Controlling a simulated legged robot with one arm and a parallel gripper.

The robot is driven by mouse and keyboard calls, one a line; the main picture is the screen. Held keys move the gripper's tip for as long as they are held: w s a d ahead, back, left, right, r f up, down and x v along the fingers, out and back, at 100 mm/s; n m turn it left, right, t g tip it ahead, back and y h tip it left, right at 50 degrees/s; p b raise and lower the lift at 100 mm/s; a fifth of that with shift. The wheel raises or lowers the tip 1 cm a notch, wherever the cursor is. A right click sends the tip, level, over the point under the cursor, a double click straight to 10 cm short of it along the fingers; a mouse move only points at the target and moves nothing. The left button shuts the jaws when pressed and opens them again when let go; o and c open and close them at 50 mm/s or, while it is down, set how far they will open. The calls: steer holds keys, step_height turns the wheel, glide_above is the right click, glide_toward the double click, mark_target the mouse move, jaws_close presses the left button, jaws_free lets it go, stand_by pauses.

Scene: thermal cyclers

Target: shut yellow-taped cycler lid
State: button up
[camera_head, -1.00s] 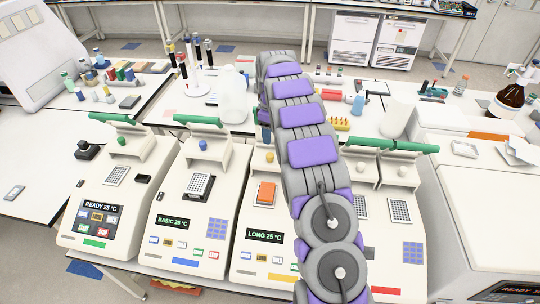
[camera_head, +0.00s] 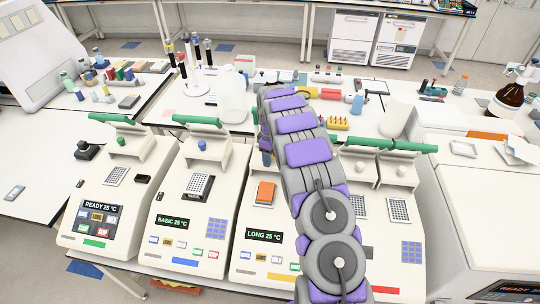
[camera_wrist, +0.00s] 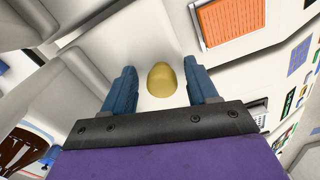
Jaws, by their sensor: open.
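The yellow-taped cycler shows in the head view, with a yellow strip (camera_head: 282,277) on its front and a "LONG 25 °C" screen (camera_head: 264,236). Its lid stands raised at the back, mostly hidden behind my arm. An orange block (camera_head: 265,192) sits on its deck. In the wrist view, my gripper (camera_wrist: 157,74) is open, with its two blue fingers on either side of the cycler's yellow knob (camera_wrist: 162,80). I cannot tell whether they touch it. The orange block also shows in the wrist view (camera_wrist: 232,20). In the head view my arm covers most of the gripper.
Green-taped (camera_head: 94,243) and blue-taped (camera_head: 185,262) cyclers stand to the left with raised lids and green handles. A red-taped cycler (camera_head: 386,290) stands to the right, partly behind my arm. A clear jug (camera_head: 232,95) and small bottles stand on the bench behind.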

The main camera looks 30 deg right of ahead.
steer(key=shift+c, duration=0.2)
steer(key=shift+a, duration=0.1)
jaws_close()
stand_by(0.4)
steer(key=s+a+b, duration=0.2)
steer(key=s+a, duration=0.6)
steer(key=s, duration=0.4)
steer(key=shift+s+a, duration=0.25)
steer(key=shift+s, duration=0.05)
